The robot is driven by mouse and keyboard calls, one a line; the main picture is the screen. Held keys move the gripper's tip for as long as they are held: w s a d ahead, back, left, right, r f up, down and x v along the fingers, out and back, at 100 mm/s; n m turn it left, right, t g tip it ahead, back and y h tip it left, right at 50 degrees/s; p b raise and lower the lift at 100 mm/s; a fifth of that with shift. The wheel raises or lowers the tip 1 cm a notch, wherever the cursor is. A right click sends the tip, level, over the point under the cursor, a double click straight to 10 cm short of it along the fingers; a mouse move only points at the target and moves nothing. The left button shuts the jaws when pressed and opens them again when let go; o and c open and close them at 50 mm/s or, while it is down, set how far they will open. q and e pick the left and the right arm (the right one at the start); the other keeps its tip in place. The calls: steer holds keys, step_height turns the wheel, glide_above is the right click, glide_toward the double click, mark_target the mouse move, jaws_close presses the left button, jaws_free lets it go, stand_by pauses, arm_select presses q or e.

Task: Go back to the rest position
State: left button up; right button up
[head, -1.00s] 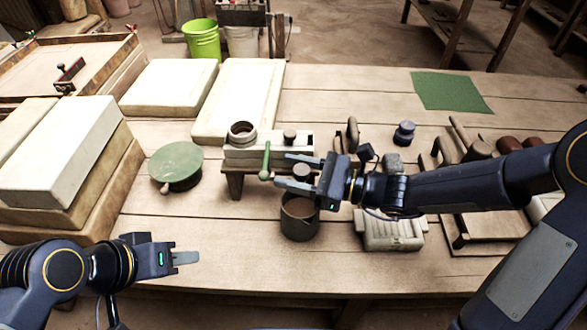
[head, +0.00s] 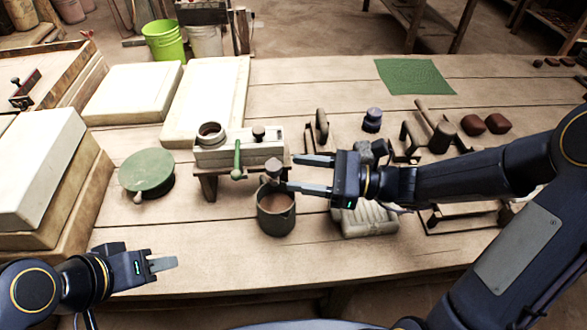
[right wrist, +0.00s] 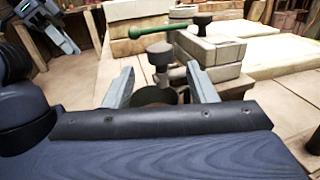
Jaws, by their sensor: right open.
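My right gripper (head: 308,174) is open in the head view, its two fingers pointing left toward the tile press (head: 235,150). A dark round knob (head: 273,167) stands near the fingertips, above a dark cup (head: 276,212); I cannot tell whether a finger touches it. The right wrist view shows the two spread fingers (right wrist: 161,90) with the knob (right wrist: 160,58) beyond them. The press has a green lever (head: 237,160) and a round collar (head: 210,132) on top. My left gripper (head: 165,263) is low at the left front, over the table edge; its jaw gap is not clear.
Stacked pale blocks (head: 40,170) stand at the left, with a green round turntable (head: 147,170) beside them. A green mat (head: 414,76) lies at the back right. A grey mould (head: 365,219) and several tools lie under and behind my right arm. The front middle table is clear.

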stand_by(0.4)
steer(key=s+d+r+n+g+h+p, duration=0.3)
steer(key=s+r+n+h+p, duration=0.3)
steer(key=s+n, duration=0.5)
steer(key=s+d+r+n+t+h+p, duration=0.2)
steer(key=d+n+h, duration=0.1)
steer(key=d+n, duration=0.1)
steer(key=s+d+r+n+t+h+p, duration=0.2)
steer(key=s+d+n+h+p, duration=0.1)
steer(key=d, duration=0.4)
steer(key=shift+s+d+n+h, duration=0.15)
steer(key=shift+n+h, duration=0.55)
steer(key=shift+h, duration=0.1)
